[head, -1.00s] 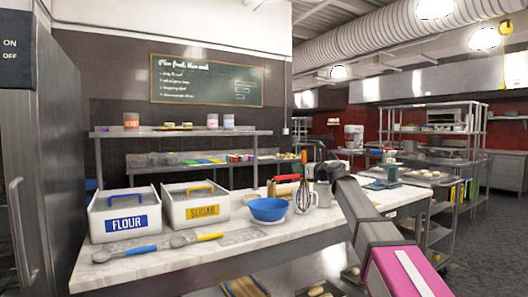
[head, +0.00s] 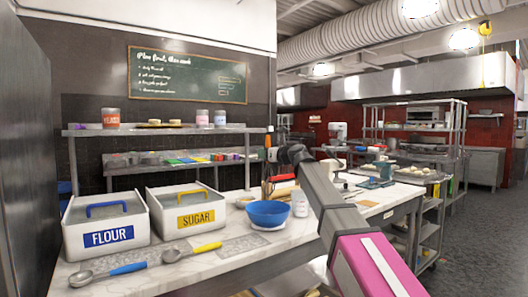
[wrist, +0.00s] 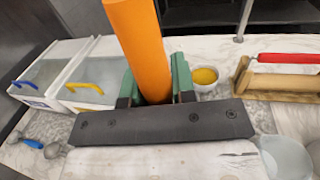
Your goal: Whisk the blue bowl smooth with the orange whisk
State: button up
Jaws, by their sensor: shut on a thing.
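The orange whisk's handle (wrist: 140,45) stands between the green fingers of my gripper (wrist: 157,88) in the wrist view, and my gripper is shut on it. In the head view the handle's orange tip (head: 267,141) shows just above my gripper (head: 268,156), which is raised above and behind the blue bowl (head: 268,212). I cannot make out the whisk's wire end clearly. The blue bowl sits on the marble counter; its contents are hidden by its side in the head view, and I do not see it in the wrist view.
The flour bin (head: 108,240) and sugar bin (head: 190,221) stand left of the bowl. Blue-handled (head: 110,273) and yellow-handled (head: 195,252) scoops lie in front. A white container (head: 301,204) stands right.

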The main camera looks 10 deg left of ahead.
aim_at(265, 180)
jog(key=shift+f, duration=5.65)
jog(key=shift+w+d, duration=0.1)
